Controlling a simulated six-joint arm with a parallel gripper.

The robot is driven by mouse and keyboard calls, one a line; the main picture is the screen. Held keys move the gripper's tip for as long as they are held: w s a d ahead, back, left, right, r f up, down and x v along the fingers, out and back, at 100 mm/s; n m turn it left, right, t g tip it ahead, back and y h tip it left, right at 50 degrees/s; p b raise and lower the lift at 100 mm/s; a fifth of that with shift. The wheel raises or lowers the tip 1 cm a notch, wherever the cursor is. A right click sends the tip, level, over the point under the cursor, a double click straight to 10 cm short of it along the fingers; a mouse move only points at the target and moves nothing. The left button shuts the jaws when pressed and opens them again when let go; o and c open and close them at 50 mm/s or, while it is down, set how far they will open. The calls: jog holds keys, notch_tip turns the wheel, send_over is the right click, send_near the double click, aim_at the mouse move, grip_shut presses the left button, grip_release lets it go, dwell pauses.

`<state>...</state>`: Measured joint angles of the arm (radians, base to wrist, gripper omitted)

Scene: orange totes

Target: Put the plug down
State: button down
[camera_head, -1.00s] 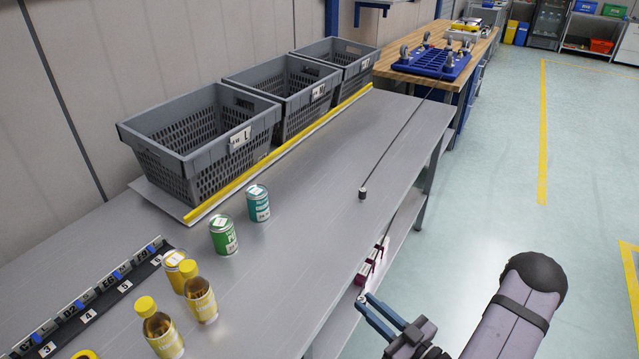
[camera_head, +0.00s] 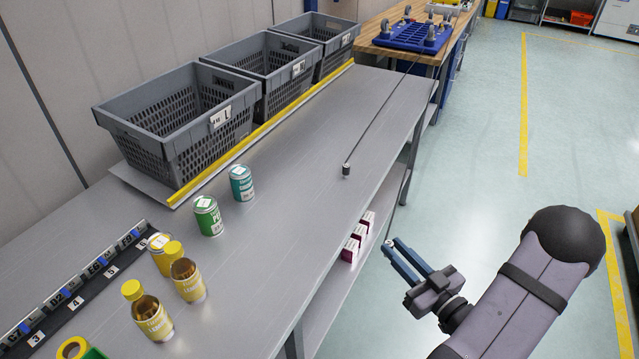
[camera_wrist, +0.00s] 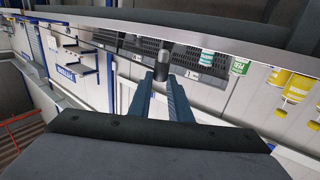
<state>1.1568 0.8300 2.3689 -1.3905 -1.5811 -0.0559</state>
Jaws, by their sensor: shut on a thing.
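My gripper (camera_head: 392,247) is off the front edge of the grey bench, over the floor side. Its two blue fingers are close together, and a small pale piece, which I take as the plug (camera_head: 389,243), shows at their tips. Most of it is hidden, and its shape is too small to tell. In the wrist view the fingers (camera_wrist: 164,82) point toward the bench edge. A dark cylinder (camera_head: 346,170) with a thin line stands on the bench near its front edge, beyond the gripper; it lines up with the fingertips in the wrist view (camera_wrist: 163,52).
Several cans and bottles, including a teal can (camera_head: 241,183) and a green can (camera_head: 207,215), stand left on the bench (camera_head: 290,225). Grey crates (camera_head: 175,160) line the back. Small boxes (camera_head: 352,245) sit on the lower shelf. The bench's middle is clear.

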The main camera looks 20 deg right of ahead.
jog(key=shift+w, duration=0.1)
jog(key=b+x, duration=0.1)
jog(key=x, duration=2.7)
jog(key=shift+a+f+b, duration=0.1)
jog(key=shift+a+b, duration=0.05)
jog(key=shift+b, duration=0.25)
jog(key=x, duration=0.3)
jog(key=shift+b, duration=0.4)
jog(key=shift+w+a, duration=0.1)
jog(key=shift+w, duration=0.3)
